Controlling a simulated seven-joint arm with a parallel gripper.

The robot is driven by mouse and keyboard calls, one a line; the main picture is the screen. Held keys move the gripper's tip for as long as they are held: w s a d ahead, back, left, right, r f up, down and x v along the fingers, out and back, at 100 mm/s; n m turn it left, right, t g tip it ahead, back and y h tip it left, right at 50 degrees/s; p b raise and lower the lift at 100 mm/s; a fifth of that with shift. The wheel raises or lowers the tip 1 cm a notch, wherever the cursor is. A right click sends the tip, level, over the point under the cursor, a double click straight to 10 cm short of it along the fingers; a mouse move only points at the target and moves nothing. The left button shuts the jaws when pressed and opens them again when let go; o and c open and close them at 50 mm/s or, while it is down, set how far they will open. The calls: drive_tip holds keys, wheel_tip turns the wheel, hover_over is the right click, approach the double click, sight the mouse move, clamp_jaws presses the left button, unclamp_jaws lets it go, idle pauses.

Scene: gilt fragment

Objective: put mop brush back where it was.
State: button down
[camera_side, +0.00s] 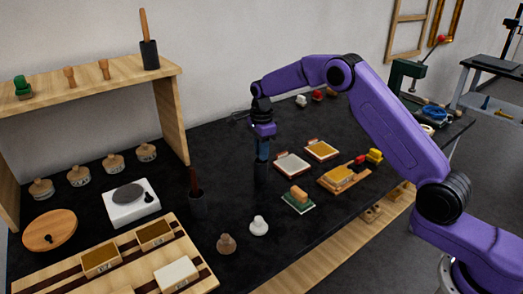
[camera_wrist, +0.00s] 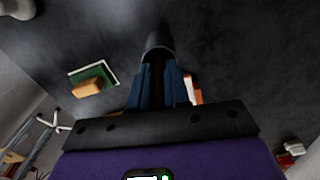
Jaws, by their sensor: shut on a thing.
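My gripper (camera_side: 262,157) points down over the middle of the black bench (camera_side: 228,163). In the wrist view its blue fingers are closed around a dark brown handle (camera_wrist: 157,75), which I take to be the mop brush. A black cylinder (camera_side: 261,173) sits directly below the fingers, also seen beyond them in the wrist view (camera_wrist: 158,42). I cannot tell whether it is a holder or part of the brush, nor whether it touches the bench. Another black pot (camera_side: 197,205) with a dark red handle (camera_side: 194,180) stands to the left.
A wooden shelf (camera_side: 95,85) at left carries a black pot with a wooden handle (camera_side: 149,54). Two framed trays (camera_side: 291,164) and a green pad with a tan block (camera_side: 299,197) lie right of my gripper. Small knobs (camera_side: 259,226) stand in front.

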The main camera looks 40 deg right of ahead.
drive_tip(key=shift+f, duration=0.15)
drive_tip(key=c, duration=1.1)
unclamp_jaws()
